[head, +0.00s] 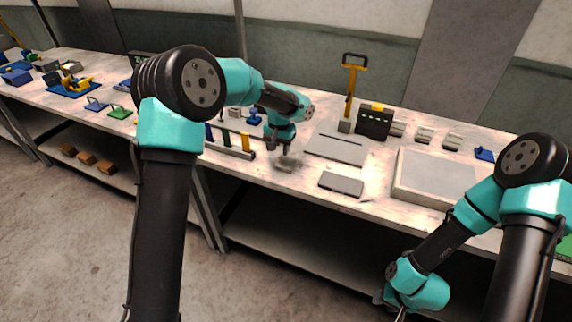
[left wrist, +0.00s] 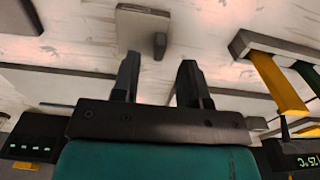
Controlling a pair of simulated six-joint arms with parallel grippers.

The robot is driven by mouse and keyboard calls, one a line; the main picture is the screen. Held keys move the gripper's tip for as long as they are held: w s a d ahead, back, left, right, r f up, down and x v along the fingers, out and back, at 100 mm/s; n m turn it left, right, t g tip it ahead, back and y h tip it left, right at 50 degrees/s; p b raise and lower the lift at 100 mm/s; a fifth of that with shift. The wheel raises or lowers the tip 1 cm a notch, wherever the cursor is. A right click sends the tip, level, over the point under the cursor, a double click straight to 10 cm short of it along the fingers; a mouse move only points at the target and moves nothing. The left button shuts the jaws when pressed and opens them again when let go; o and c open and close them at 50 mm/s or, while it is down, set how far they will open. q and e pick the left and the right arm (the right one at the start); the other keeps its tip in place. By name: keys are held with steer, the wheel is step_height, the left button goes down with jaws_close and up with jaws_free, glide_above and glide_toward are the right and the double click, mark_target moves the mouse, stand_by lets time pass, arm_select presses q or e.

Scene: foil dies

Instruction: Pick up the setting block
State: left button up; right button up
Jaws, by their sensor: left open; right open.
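A small grey block, which looks like the setting block (head: 286,164), lies on the bench just below my left gripper (head: 279,150). In the left wrist view a small dark grey block (left wrist: 160,45) shows just beyond the fingertips, roughly in line with the gap between them. My left gripper (left wrist: 158,75) is open and empty there, with its fingers apart and not around the block. My right gripper (head: 399,303) hangs low in front of the bench, far from the block, and its fingers are mostly hidden.
A rack with coloured strips (head: 230,152) stands left of my left gripper. A grey plate (head: 341,184) and a larger grey board (head: 337,148) lie to the right. A wide shallow tray (head: 398,190) is further right. A dark box (head: 374,123) stands behind.

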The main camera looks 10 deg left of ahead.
mark_target(280, 157)
arm_select(q)
steer(key=f, duration=0.4)
steer(key=shift+s+f, duration=0.15)
steer(key=shift+s, duration=0.05)
jaws_close()
stand_by(0.4)
